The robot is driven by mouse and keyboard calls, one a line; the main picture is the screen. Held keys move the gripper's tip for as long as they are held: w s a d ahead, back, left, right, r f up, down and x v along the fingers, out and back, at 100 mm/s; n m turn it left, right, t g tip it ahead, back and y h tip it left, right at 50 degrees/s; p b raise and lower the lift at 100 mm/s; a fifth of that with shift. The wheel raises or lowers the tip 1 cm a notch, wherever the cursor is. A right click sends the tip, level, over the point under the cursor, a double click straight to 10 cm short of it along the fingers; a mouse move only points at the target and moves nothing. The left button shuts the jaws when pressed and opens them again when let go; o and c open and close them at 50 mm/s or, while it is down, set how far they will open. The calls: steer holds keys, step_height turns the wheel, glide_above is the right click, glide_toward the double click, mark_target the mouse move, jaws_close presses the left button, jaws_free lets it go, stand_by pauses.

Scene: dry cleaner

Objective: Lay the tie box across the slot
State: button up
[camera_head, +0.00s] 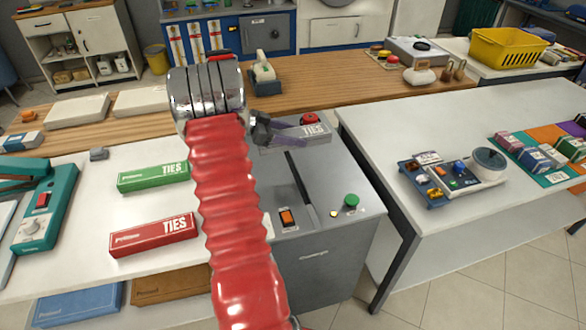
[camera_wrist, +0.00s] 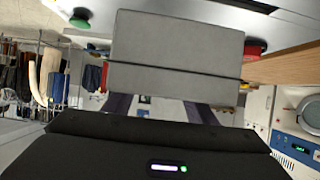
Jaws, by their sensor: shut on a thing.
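My gripper (camera_head: 288,133) is shut on a grey tie box (camera_head: 314,132), whose white "TIES" lettering shows in the head view. The box is over the far part of the grey machine's top (camera_head: 325,182); I cannot tell whether it touches it. The slot (camera_head: 299,184) is a long dark slit in that top, nearer than the box and running away from me. In the wrist view the box (camera_wrist: 175,48) is a broad grey block across the ends of the fingers. A green tie box (camera_head: 153,176) and a red tie box (camera_head: 153,235) lie on the white counter, left of my arm.
The machine top has a green button (camera_head: 351,201), a red button (camera_head: 309,118) behind the box and an orange switch (camera_head: 287,217). A white table (camera_head: 430,130) at the right holds a small parts tray (camera_head: 437,182). A teal device (camera_head: 44,212) stands at the far left.

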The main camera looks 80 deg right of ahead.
steer(key=shift+f, duration=0.1)
steer(key=shift+f, duration=3.05)
steer(key=shift+f, duration=1.9)
steer(key=shift+f, duration=0.6)
steer(key=o, duration=1.1)
steer(key=shift+r, duration=0.1)
steer(key=shift+r, duration=0.55)
steer(key=v, duration=1.2)
